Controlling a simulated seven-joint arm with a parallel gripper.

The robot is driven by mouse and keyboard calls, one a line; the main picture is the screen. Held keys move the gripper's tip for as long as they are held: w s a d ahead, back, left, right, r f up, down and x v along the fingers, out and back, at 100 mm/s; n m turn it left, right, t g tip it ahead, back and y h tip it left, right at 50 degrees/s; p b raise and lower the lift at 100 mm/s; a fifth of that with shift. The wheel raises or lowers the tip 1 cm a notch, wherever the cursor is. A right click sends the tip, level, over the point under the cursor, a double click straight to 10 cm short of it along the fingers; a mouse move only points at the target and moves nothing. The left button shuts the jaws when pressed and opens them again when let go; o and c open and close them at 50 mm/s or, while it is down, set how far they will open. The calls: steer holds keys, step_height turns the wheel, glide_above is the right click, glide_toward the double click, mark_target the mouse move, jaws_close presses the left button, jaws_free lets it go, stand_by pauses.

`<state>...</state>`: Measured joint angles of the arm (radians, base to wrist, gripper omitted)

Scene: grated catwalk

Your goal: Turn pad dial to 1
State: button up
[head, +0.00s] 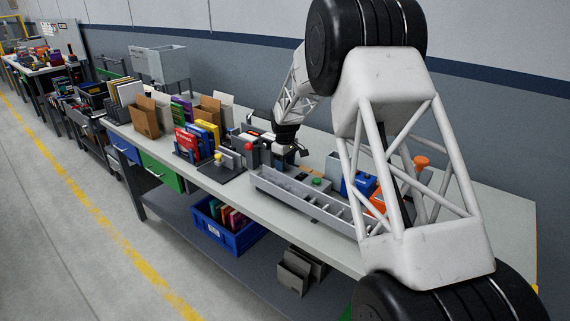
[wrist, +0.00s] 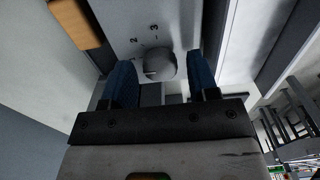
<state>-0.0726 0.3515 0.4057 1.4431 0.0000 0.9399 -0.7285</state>
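In the wrist view the pad dial (wrist: 160,66) is a round grey knob on a pale panel (wrist: 180,22). A narrow gap shows between each finger and the knob, and contact is not visible. I cannot tell clearly where the dial points. In the head view my gripper (head: 292,149) is low over the workbench, and the dial cannot be made out there.
The workbench (head: 225,182) holds a long grey tray (head: 300,195) in front of my gripper. Books (head: 207,135) and cardboard boxes (head: 145,118) stand to the left. A blue bin (head: 363,184) is at the right. An orange block (wrist: 77,22) lies near the panel in the wrist view.

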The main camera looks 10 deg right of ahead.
mark_target(286, 166)
steer(key=shift+r, duration=0.1)
stand_by(0.3)
steer(key=shift+r, duration=3.75)
steer(key=shift+s+r, duration=0.1)
steer(key=shift+r, duration=0.05)
steer(key=shift+s+d+r, duration=0.1)
steer(key=shift+s+r, duration=0.15)
steer(key=s+d+r+m, duration=0.1)
steer(key=s+r, duration=0.4)
steer(key=s, duration=0.4)
steer(key=s+d+r+m+t, duration=0.1)
steer(key=s+d+r+m, duration=0.1)
steer(key=s+r, duration=0.5)
steer(key=s+d+r+m, duration=0.1)
steer(key=s+r, duration=0.1)
steer(key=s, duration=0.9)
steer(key=s+d+f+m, duration=0.1)
steer(key=s, duration=1)
steer(key=s+d+f+m+t, duration=0.1)
steer(key=s+m, duration=0.1)
steer(key=s, duration=1)
steer(key=s+d+f+m, duration=0.1)
steer(key=s+m, duration=0.1)
steer(key=s, duration=0.9)
steer(key=shift+s+f+t, duration=0.15)
steer(key=shift+f+t, duration=0.05)
steer(key=shift+t, duration=0.1)
